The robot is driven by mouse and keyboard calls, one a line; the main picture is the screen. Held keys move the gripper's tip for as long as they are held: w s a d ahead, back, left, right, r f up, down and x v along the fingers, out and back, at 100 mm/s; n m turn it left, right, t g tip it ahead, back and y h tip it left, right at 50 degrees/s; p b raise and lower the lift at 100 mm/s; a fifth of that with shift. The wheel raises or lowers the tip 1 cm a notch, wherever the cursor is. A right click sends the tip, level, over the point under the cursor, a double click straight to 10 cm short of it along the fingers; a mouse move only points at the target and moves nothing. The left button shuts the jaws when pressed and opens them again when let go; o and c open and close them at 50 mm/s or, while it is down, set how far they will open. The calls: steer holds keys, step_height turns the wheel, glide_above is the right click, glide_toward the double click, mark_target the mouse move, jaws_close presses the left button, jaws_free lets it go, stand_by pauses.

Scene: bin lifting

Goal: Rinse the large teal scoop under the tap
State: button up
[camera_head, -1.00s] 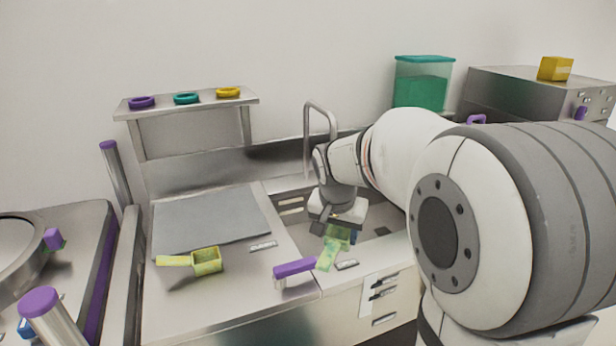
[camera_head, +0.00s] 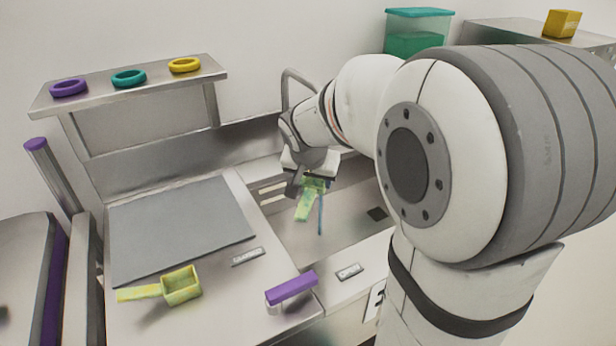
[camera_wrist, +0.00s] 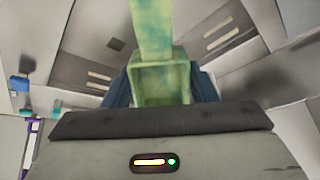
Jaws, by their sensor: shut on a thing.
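My gripper (camera_head: 309,180) is shut on a green scoop with yellowish patches (camera_head: 307,205), taken here as the large teal scoop. It holds the scoop above the sink basin (camera_head: 350,215), with one end hanging down. In the wrist view the scoop's square bowl (camera_wrist: 160,88) sits between the dark fingers, and its handle (camera_wrist: 152,30) runs to the top edge. The tap (camera_head: 285,90) arches behind my wrist, and its outlet is hidden. A thin blue vertical streak (camera_head: 320,215) shows beside the scoop; I cannot tell whether it is water.
A yellow-green scoop (camera_head: 181,286) lies on the counter at left, near a grey mat (camera_head: 185,225). A shelf (camera_head: 150,85) carries purple, teal and yellow rings. A teal bin (camera_head: 415,35) stands behind my arm.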

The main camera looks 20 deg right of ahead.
steer(key=shift+w+d+f+p, duration=0.15)
steer(key=shift+w+d+p, duration=0.15)
steer(key=shift+w, duration=0.35)
steer(key=shift+w+d+f+p, duration=0.1)
steer(key=shift+w+d+p, duration=0.15)
steer(key=shift+w, duration=0.35)
steer(key=w+d+f+p, duration=0.2)
steer(key=w+d, duration=0.2)
steer(key=w, duration=0.4)
steer(key=shift+w+d, duration=0.25)
steer(key=shift+d, duration=0.05)
steer(key=shift+d, duration=0.1)
steer(key=shift+s+d, duration=0.3)
steer(key=shift+d, duration=0.15)
steer(key=shift+a, duration=0.1)
steer(key=shift+w+a+b, duration=0.3)
steer(key=shift+a+b, duration=0.15)
steer(key=shift+b, duration=0.15)
